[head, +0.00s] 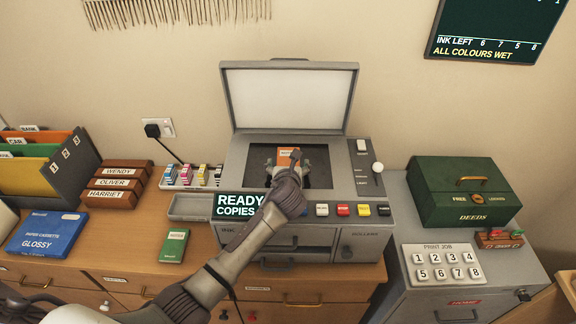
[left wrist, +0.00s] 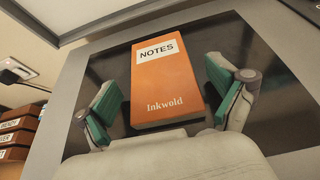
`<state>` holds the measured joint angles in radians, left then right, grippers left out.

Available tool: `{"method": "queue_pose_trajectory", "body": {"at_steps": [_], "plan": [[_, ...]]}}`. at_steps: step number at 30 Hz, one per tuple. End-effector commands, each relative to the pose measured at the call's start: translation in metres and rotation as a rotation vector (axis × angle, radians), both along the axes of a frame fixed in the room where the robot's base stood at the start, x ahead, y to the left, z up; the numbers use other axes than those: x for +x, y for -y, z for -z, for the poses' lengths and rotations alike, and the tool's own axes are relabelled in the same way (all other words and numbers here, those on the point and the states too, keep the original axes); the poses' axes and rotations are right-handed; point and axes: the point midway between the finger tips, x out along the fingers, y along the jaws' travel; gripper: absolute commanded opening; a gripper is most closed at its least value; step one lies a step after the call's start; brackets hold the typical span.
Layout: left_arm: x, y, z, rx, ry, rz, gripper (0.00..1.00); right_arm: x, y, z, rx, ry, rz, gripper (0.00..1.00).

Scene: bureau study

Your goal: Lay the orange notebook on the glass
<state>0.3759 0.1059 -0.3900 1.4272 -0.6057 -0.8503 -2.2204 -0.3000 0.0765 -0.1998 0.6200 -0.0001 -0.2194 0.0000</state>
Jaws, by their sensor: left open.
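The orange notebook (head: 288,157), labelled NOTES, lies on the dark glass (head: 250,176) of the copier, and the copier's lid (head: 289,98) stands open behind it. In the left wrist view the notebook (left wrist: 167,85) lies flat on the glass (left wrist: 120,66), between the green pads of my left gripper (left wrist: 168,107). The pads are spread wide, with a gap on each side of the notebook. In the head view my left gripper (head: 289,166) is over the glass, and my wrist hides part of the glass front. My right gripper is out of view.
A green notebook (head: 173,246) and a blue paper cassette box (head: 47,234) lie on the wooden desk to the left. Ink cartridges (head: 193,175) stand beside the copier. A green deeds box (head: 463,191) and a number keypad (head: 443,264) are on the right.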

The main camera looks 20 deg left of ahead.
Motion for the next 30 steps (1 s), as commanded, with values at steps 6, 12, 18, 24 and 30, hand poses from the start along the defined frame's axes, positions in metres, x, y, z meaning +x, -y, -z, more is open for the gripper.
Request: {"method": "queue_pose_trajectory", "body": {"at_steps": [6, 12, 18, 24, 30], "plan": [[-0.018, 0.005, -0.01, 0.0, 0.002, 0.002, 0.95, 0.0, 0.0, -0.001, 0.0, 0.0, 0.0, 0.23], [-0.058, 0.017, -0.026, -0.002, 0.002, 0.001, 0.95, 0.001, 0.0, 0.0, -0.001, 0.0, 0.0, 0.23], [-0.09, 0.026, -0.04, 0.0, 0.0, 0.001, 0.95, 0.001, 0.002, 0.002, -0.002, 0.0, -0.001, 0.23], [-0.105, 0.03, -0.047, 0.0, 0.001, 0.0, 0.95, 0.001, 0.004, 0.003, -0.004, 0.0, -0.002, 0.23], [-0.107, 0.03, -0.048, 0.0, 0.0, -0.001, 0.95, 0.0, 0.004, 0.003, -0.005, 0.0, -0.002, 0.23]]}}
